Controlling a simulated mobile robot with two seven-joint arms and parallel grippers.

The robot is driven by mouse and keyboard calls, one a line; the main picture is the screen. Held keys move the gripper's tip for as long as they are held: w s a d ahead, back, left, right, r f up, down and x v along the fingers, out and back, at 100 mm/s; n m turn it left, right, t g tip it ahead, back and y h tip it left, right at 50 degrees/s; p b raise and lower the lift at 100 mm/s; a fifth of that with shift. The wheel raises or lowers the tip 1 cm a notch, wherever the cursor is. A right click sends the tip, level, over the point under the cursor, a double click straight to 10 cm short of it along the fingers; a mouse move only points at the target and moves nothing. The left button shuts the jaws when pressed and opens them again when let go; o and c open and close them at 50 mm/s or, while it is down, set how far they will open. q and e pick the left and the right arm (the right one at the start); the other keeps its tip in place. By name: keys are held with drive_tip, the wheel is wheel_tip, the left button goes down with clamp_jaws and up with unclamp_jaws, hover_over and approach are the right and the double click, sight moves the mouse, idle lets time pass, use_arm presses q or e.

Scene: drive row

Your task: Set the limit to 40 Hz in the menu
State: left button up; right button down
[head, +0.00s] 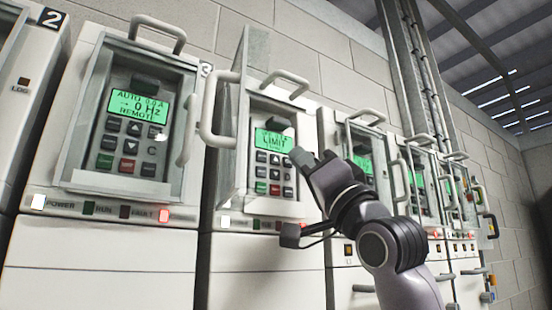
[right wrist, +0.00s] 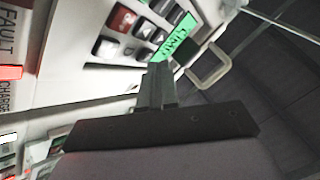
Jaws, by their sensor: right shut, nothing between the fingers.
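The drive with its cover (head: 243,110) swung open to the left has a green display (head: 272,141) reading "LIMIT"; its upper line is too small to read. Below the display is a keypad (head: 262,172) of dark keys with a green and a red one. My right gripper (head: 301,158) is shut and empty, at the keypad's right side in the head view. In the right wrist view its closed fingers (right wrist: 157,85) point toward the keypad (right wrist: 128,32) and the tilted display (right wrist: 178,42). I cannot tell whether the fingertips touch a key. My left gripper is not in view.
More drives (head: 362,165) continue to the right, partly behind my arm. Handles (head: 219,132) stick out from the covers. A block wall stands behind.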

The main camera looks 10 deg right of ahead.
drive_tip(key=shift+w+a, duration=0.1)
drive_tip(key=shift+w, duration=0.25)
idle(0.5)
drive_tip(key=shift+s, duration=0.1)
drive_tip(key=shift+s+d+b, duration=0.25)
drive_tip(key=shift+s+b, duration=0.15)
drive_tip(key=shift+s, duration=0.25)
drive_tip(key=shift+s+d+b, duration=0.3)
drive_tip(key=shift+s+b, duration=0.05)
drive_tip(key=shift+s, duration=0.45)
drive_tip(key=shift+s+d+b, duration=0.3)
drive_tip(key=shift+s+b, duration=0.05)
drive_tip(key=shift+s, duration=0.45)
drive_tip(key=shift+s+d+b, duration=0.3)
drive_tip(key=shift+s+b, duration=0.05)
drive_tip(key=shift+s, duration=0.45)
idle(2.0)
